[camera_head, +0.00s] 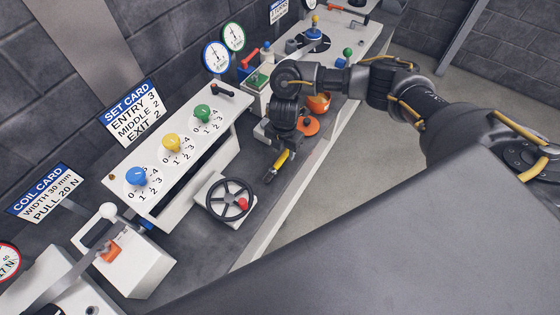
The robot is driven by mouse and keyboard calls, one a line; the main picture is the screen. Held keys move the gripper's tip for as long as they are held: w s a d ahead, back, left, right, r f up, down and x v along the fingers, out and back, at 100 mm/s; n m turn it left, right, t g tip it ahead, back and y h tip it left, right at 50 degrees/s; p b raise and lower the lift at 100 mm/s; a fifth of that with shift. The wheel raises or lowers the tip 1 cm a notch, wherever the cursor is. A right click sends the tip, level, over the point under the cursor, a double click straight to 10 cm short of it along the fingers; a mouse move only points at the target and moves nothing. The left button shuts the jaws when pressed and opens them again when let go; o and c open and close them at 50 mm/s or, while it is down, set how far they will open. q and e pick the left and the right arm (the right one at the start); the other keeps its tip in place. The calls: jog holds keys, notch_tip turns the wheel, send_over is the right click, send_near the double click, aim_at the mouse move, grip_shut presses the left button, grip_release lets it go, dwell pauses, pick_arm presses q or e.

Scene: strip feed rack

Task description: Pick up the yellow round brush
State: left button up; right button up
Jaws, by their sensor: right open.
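The yellow round brush (283,159) lies on the dark bench top, right of the handwheel, with its yellow handle toward the back and its dark end (269,176) toward the front. My right gripper (280,140) points down just above and behind the handle, with its jaws open. It partly covers the far end of the handle. I cannot tell whether the fingers touch the brush. My left gripper is not in view.
A black handwheel (229,200) with a red knob stands left of the brush. A white panel with blue, yellow (171,142) and green knobs stands behind it. Orange objects (308,125) are close right of my gripper. The bench edge runs along the right.

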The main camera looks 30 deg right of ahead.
jog(key=shift+f, duration=1.4)
jog(key=shift+c, duration=0.5)
grip_shut()
jog(key=shift+r, duration=0.2)
